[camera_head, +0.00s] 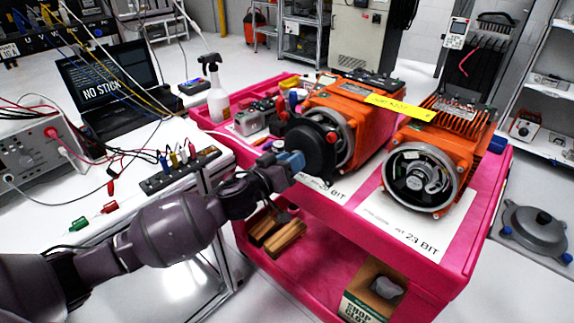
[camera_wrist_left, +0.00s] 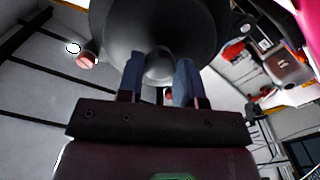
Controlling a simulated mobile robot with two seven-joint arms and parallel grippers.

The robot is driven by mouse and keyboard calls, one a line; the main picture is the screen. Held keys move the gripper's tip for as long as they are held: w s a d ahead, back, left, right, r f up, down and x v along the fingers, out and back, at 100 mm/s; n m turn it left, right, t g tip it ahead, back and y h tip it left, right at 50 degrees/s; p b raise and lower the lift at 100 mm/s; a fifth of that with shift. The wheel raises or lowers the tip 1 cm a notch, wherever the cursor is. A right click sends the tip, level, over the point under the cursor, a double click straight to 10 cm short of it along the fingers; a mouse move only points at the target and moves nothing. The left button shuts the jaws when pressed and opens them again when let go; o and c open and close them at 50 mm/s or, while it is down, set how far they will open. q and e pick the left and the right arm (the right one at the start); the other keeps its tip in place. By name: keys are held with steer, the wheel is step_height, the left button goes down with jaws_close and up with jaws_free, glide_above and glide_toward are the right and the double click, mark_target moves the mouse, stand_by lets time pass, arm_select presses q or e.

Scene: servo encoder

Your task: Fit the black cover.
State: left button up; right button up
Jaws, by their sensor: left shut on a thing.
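The black cover (camera_head: 309,146) is a round dark disc, held by my left gripper (camera_head: 290,162). The gripper is shut on the cover's centre knob, which shows between the blue fingers (camera_wrist_left: 160,80) in the left wrist view, below the cover's wide dark face (camera_wrist_left: 150,25). The cover is upright in front of the left orange motor (camera_head: 372,118) and hides part of its round silver end ring (camera_head: 343,138). I cannot tell whether cover and ring touch. The right orange motor (camera_head: 437,150) has its round end open, with its inner parts showing. My right gripper is not in view.
Both motors stand on a pink cart (camera_head: 470,225); white sheets lie in front of them. A spray bottle (camera_head: 217,100) and small parts are at the cart's back left. A white bench (camera_head: 100,225) with a laptop, cables and a terminal strip is at left. A grey round lid (camera_head: 534,232) lies at right.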

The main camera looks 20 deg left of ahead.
mark_target(305, 152)
arm_select(q)
steer(key=shift+x, duration=0.85)
steer(key=shift+w+d+b, duration=0.2)
steer(key=shift+w+b, duration=0.3)
steer(key=shift+w, duration=0.15)
steer(key=shift+w+d, duration=0.2)
steer(key=shift+w, duration=0.3)
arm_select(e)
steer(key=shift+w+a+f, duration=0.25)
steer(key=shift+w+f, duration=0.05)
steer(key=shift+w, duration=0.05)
arm_select(q)
steer(key=shift+s+r, duration=0.1)
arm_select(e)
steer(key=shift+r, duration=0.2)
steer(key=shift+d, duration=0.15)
arm_select(q)
steer(key=shift+w+d, duration=0.2)
steer(key=shift+w, duration=0.3)
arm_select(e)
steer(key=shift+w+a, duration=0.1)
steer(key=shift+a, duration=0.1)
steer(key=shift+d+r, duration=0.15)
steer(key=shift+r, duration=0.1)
